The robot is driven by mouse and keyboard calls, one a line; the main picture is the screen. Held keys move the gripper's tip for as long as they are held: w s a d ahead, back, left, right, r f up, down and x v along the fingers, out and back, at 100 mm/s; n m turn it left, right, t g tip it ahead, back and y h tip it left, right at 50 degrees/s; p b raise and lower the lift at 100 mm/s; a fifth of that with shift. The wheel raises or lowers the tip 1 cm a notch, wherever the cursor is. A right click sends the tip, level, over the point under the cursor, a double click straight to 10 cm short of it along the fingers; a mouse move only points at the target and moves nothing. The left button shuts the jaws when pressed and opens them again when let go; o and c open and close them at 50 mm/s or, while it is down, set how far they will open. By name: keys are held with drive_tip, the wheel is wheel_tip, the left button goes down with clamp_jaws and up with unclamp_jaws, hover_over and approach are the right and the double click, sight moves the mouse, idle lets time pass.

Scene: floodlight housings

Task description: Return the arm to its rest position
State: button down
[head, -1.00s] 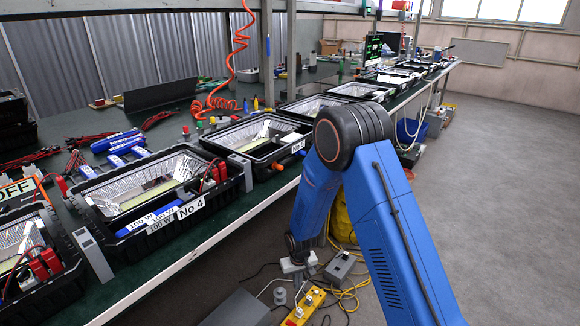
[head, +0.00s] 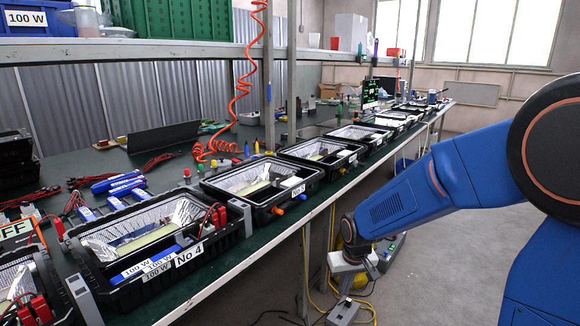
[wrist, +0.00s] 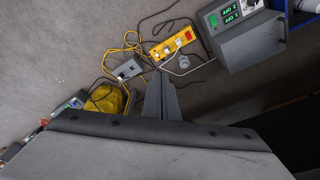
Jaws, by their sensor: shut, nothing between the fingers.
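My blue arm comes in from the right of the head view, its forearm sloping down to the left. My gripper (head: 354,264) hangs low beside the bench's front edge, over the floor; its fingertips are hard to make out there. In the wrist view my gripper's grey fingers (wrist: 160,85) are together with nothing between them, above the grey floor.
Floodlight housings No 4 (head: 108,276) and No 5 (head: 262,212) stand in a row on the green bench (head: 225,255). Below lie a yellow power strip (wrist: 172,45), a grey box (wrist: 127,69), cables and a grey instrument (wrist: 245,42). Open floor is at right.

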drive_tip(key=s+d+r+m+t, duration=0.1)
drive_tip(key=s+d+r, duration=0.7)
drive_tip(key=s+r, duration=0.45)
drive_tip(key=s+d+r, duration=0.1)
drive_tip(key=s+d, duration=0.1)
drive_tip(key=s, duration=0.5)
drive_tip(key=s+d+r+m+t, duration=0.1)
drive_tip(key=s+d+r, duration=0.1)
drive_tip(key=s, duration=0.6)
drive_tip(key=shift+d+r+h, duration=0.2)
drive_tip(key=shift+d+h, duration=0.1)
drive_tip(key=shift+d, duration=0.1)
